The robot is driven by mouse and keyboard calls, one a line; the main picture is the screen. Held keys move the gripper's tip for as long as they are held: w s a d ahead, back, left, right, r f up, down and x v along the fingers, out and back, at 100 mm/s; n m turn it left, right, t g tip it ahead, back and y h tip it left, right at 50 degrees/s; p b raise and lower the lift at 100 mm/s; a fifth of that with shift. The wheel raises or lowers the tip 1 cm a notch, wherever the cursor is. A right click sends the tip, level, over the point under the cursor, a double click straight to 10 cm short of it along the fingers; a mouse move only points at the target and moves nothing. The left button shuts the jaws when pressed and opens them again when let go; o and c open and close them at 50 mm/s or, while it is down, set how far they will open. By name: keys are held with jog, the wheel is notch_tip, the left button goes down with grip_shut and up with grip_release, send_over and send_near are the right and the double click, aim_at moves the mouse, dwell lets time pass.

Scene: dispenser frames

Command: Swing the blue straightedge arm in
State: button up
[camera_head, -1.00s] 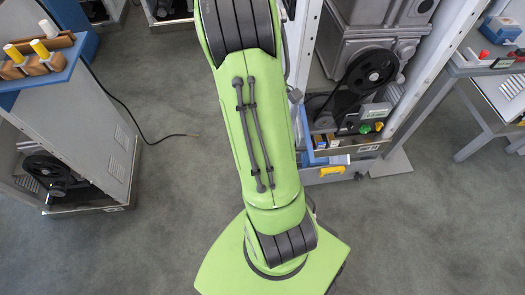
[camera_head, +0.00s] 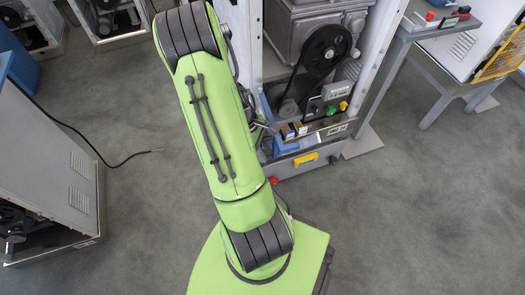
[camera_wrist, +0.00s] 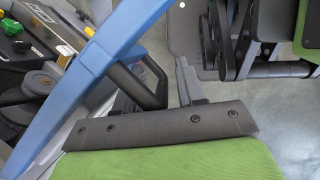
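The blue straightedge arm (camera_wrist: 88,82) is a long flat bar running diagonally across the left of the wrist view. A black U-shaped handle (camera_wrist: 138,85) stands out from its right side. My gripper (camera_wrist: 160,92) shows at the bottom middle of the wrist view, its dark plate and green housing below. Its grey right finger stands apart from the handle with a narrow gap; its left finger is mostly hidden behind the handle. The gripper looks open, with the handle's end between the fingers. In the head view my green arm hides the gripper, and I cannot make out the straightedge there.
A grey machine with a black pulley (camera_head: 326,47) and coloured buttons stands right of my arm. A bench (camera_head: 440,25) is at the far right. A grey cabinet (camera_head: 50,150) stands at the left, with a black cable (camera_head: 100,150) on the floor. Floor at lower right is clear.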

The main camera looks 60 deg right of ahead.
grip_shut()
jog(key=shift+s+d, duration=0.1)
dwell(0.4)
